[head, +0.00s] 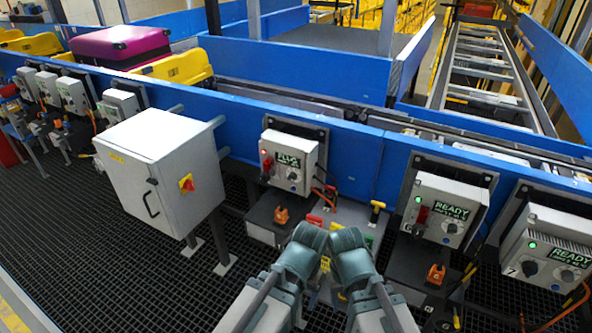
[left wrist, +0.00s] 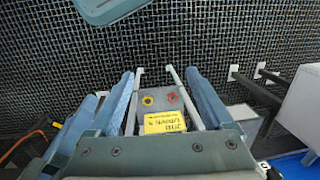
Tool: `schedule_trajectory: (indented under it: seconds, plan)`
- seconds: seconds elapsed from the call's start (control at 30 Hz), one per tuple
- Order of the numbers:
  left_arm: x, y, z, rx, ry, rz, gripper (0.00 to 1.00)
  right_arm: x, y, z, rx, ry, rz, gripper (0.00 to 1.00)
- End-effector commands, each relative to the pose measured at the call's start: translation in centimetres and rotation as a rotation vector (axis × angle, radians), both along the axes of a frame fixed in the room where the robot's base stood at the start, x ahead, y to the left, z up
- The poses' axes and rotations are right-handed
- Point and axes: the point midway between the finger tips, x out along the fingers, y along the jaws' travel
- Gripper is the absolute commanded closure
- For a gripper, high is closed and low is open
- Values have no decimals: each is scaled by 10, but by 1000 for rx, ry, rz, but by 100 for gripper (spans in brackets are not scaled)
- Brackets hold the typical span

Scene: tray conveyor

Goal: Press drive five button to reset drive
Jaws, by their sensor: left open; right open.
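The middle drive box (head: 291,160) on the blue conveyor side has a lit red lamp, a display reading something like "FLt", and dark knobs. Its drive number is not readable. An orange button-like part (head: 281,215) is on the black housing below it. My two arms come in at the bottom centre, in front of and below this box. My right gripper (head: 352,260) is open, its fingertips hard to make out. In the left wrist view my left gripper (left wrist: 156,70) is open and empty, over the grating, with a yellow label (left wrist: 165,122) and red and yellow rings between its fingers.
A READY drive box (head: 447,208) with a green lamp stands to the right, and another, marked 7 (head: 548,250), beyond it. A grey cabinet (head: 160,170) with a red-yellow switch juts out at left. A magenta suitcase (head: 120,45) lies on the conveyor. Dark grating covers the floor.

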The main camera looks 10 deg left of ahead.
Motion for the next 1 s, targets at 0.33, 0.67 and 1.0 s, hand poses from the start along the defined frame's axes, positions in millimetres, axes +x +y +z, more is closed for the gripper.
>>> schedule_trajectory:
  seconds: [0.33, 0.67, 1.0]
  plan:
    - [0, 0, 0, 0, 0, 0, 66, 0, 0, 0, 0, 0, 0, 50]
    - [0, 0, 0, 0, 0, 0, 100, 0, 0, 0, 0, 0, 0, 50]
    - [0, 0, 0, 0, 0, 0, 100, 0, 0, 0, 0, 0, 0, 50]
